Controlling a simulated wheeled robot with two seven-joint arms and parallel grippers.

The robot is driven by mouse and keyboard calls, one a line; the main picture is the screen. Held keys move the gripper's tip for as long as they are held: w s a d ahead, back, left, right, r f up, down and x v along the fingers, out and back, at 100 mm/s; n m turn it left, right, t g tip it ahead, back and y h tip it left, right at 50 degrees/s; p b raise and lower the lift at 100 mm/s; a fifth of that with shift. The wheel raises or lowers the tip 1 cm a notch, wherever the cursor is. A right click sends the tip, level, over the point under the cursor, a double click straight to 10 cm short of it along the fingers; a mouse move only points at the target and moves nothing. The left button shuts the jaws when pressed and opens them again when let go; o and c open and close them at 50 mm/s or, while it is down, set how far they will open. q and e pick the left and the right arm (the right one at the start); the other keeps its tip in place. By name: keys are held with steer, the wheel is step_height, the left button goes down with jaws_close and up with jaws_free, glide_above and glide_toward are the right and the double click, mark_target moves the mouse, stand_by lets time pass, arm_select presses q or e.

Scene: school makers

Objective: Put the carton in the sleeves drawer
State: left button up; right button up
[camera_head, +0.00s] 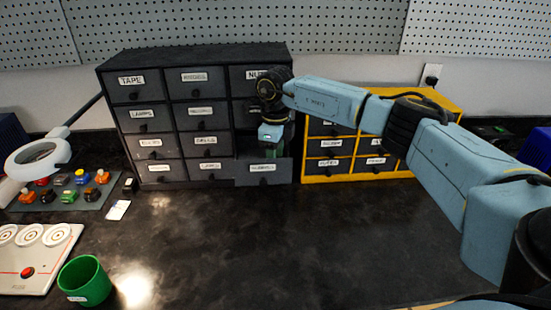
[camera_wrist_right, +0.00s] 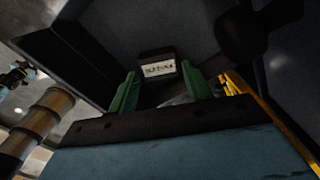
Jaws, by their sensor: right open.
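The dark drawer cabinet (camera_head: 195,56) stands at the back, and its bottom right drawer (camera_head: 262,180) is pulled out. The drawer's label is too small to read surely as sleeves. My right gripper (camera_head: 270,147) is at this drawer, pointing down over it. In the right wrist view its green fingers (camera_wrist_right: 162,92) are apart. A small dark box-like piece with a white label (camera_wrist_right: 158,67) shows between and beyond them. I cannot tell whether it is the carton or part of the drawer. No carton shows clearly in the head view. My left gripper is out of view.
A yellow drawer cabinet (camera_head: 350,179) stands just right of the dark one. A green cup (camera_head: 86,282), a white board with a red button (camera_head: 32,262) and a tray of colored parts (camera_head: 62,201) lie at left. The middle of the table is clear.

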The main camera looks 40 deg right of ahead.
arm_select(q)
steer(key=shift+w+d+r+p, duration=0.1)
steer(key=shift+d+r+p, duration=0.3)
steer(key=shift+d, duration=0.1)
arm_select(e)
step_height(320, 180, up, 11)
steer(key=shift+f, duration=0.15)
stand_by(0.8)
